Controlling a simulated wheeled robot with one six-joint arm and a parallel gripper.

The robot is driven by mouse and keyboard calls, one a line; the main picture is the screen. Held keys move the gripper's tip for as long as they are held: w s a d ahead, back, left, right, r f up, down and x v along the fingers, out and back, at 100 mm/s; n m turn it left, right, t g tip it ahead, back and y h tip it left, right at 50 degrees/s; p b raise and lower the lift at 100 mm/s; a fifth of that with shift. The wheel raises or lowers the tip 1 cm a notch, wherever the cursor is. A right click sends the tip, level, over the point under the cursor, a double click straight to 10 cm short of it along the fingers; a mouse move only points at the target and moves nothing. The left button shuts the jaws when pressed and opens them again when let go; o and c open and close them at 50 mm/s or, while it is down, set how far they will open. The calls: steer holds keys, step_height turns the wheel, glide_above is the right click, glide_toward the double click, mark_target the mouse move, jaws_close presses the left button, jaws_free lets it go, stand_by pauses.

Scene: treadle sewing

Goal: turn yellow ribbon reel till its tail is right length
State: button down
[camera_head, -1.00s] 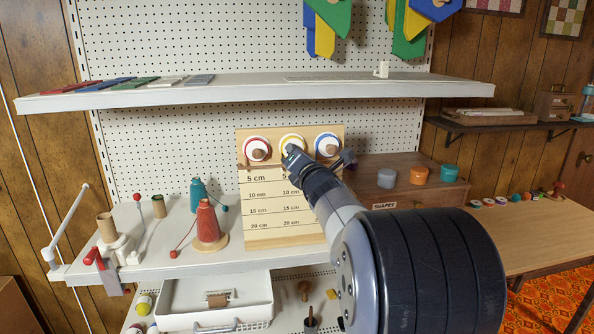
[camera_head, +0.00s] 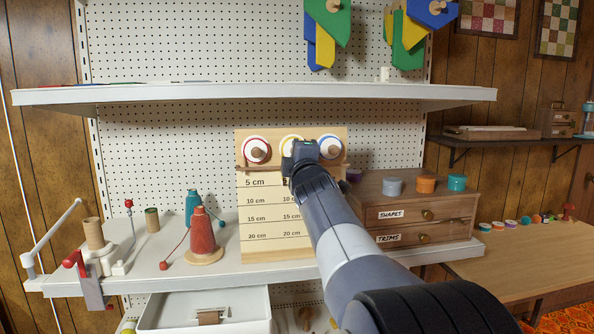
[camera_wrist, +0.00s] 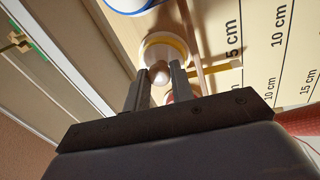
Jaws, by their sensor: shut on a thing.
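The yellow ribbon reel (camera_head: 290,139) is the middle of three white reels on a wooden measuring board (camera_head: 250,222). In the head view my gripper (camera_head: 302,150) covers much of it. In the wrist view the reel (camera_wrist: 166,40) shows its yellow rim, and my gripper (camera_wrist: 155,78) is shut on its round wooden knob (camera_wrist: 158,73). A short yellow tail (camera_wrist: 224,68) lies across the board, its end near the 5 cm label. In the head view the tail is hidden behind my gripper and arm.
A red reel (camera_head: 256,149) is to the left and a blue reel (camera_head: 329,147) to the right, both close to my gripper. A red cone spool (camera_head: 201,235) stands left of the board. A drawer cabinet (camera_head: 430,205) stands right. A white shelf (camera_head: 200,96) runs above.

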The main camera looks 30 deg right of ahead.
steer(key=shift+f+m+b, duration=0.15)
steer(key=shift+m+b, duration=0.45)
steer(key=shift+b, duration=0.1)
steer(key=shift+m+g+h+b, duration=0.3)
steer(key=shift+m+h+b, duration=0.2)
steer(key=shift+m+b, duration=1.05)
